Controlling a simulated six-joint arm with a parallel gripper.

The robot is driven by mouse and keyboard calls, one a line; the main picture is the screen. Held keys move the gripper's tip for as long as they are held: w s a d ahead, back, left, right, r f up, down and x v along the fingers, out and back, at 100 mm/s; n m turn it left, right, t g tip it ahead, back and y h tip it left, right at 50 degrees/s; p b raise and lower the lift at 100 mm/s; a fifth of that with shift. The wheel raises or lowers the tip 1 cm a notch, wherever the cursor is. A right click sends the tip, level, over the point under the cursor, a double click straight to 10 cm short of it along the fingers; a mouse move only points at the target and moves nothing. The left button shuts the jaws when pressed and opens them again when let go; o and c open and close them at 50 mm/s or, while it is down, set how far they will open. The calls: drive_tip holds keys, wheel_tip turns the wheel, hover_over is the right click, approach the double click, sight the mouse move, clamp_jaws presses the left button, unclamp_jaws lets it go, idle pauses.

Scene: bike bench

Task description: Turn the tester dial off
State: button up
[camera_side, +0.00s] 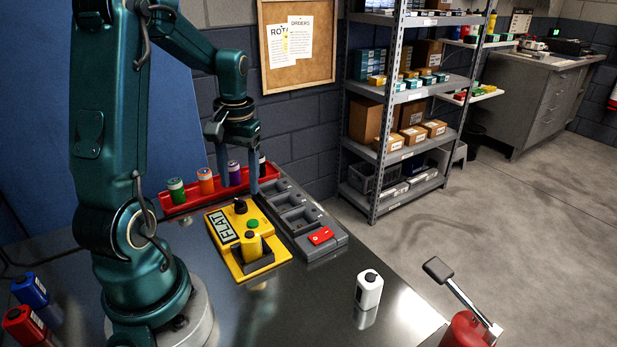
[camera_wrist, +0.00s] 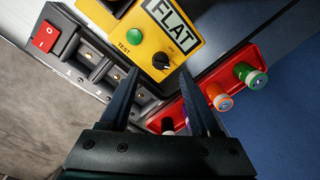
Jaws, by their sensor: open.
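The yellow tester (camera_side: 240,240) lies on the bench in the side view, with a sign reading FLAT, a green button (camera_side: 253,223) and a yellow cylinder standing in its holder. Its black dial (camera_side: 240,206) is at the far end. In the wrist view the dial (camera_wrist: 161,61) shows a white pointer mark, with small lettering around it too small to read. My gripper (camera_wrist: 160,76) is open and empty. Its fingers point toward the dial, one on each side in the picture, apparently still short of it. In the side view my gripper (camera_side: 238,178) hangs above the tester's far end.
A grey charger block with several slots and a red switch (camera_side: 320,235) sits right of the tester. A red tray (camera_side: 178,207) with several coloured cells lies behind. A white cell (camera_side: 369,289) stands at the front right. A red lever device (camera_side: 467,330) is at the edge.

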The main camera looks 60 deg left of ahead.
sight(240, 201)
drive_tip(key=shift+s+a+f, duration=0.15)
drive_tip(key=shift+f, duration=2.35)
drive_tip(key=shift+c, duration=0.3)
clamp_jaws()
